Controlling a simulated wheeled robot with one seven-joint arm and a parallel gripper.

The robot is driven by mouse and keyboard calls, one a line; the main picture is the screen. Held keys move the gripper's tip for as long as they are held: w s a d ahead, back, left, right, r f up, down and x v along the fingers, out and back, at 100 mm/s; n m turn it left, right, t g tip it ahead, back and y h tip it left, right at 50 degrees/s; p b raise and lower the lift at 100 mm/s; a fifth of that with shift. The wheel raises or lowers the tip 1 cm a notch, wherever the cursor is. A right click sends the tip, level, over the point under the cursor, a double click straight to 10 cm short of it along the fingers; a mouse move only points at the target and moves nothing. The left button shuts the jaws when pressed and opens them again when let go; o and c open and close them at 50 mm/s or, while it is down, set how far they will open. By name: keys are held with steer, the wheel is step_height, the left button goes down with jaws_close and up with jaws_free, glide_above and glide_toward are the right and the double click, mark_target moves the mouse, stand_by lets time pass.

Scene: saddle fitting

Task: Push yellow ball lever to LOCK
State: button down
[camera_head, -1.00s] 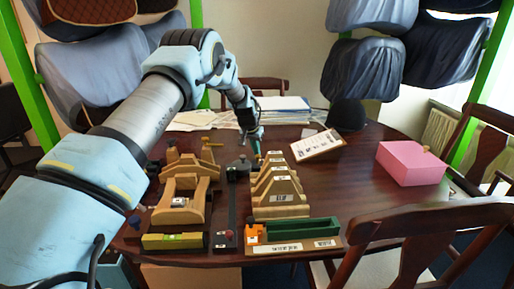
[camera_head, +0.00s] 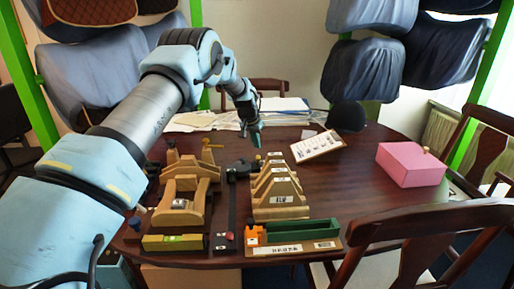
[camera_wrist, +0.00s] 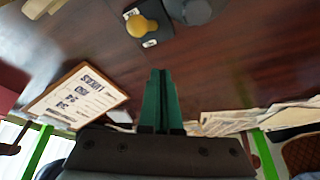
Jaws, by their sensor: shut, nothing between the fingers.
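The yellow ball lever (camera_wrist: 138,27) shows at the top of the wrist view, a yellow knob on a small dark plate with white labels. Its label text is too small to read, so I cannot tell its position. In the head view I cannot make it out clearly near my gripper. My gripper (camera_head: 257,144) is above the far middle of the table. Its green fingers (camera_wrist: 160,78) are shut together and empty, pointing toward the lever side and apart from the knob.
A grey round part (camera_wrist: 192,8) sits beside the lever. Wooden saddle blocks (camera_head: 281,198) stand nearer in the head view. A clipboard (camera_head: 318,146), papers (camera_head: 283,104), a dark cap (camera_head: 347,116) and a pink box (camera_head: 411,164) lie around. Bare table lies between clipboard and box.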

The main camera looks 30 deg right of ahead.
step_height(320, 180, up, 5)
steer(key=shift+f+p, duration=0.2)
steer(key=shift+p, duration=0.6)
steer(key=s+a+r+n+y, duration=0.1)
steer(key=a+r+n, duration=0.15)
steer(key=a, duration=0.75)
steer(key=s+a+r+n, duration=0.1)
steer(key=a+r, duration=0.2)
steer(key=a, duration=0.7)
steer(key=s+a+r+n+y, duration=0.1)
steer(key=s+a+r+n, duration=0.15)
steer(key=a, duration=0.85)
steer(key=s+a+r+n+g+y, duration=0.1)
steer(key=s+a+n, duration=0.2)
steer(key=s+a, duration=1.7)
steer(key=shift+s+a+r+n+y, duration=0.15)
steer(key=shift+s+r+n+y, duration=0.15)
steer(key=shift+s+n, duration=0.15)
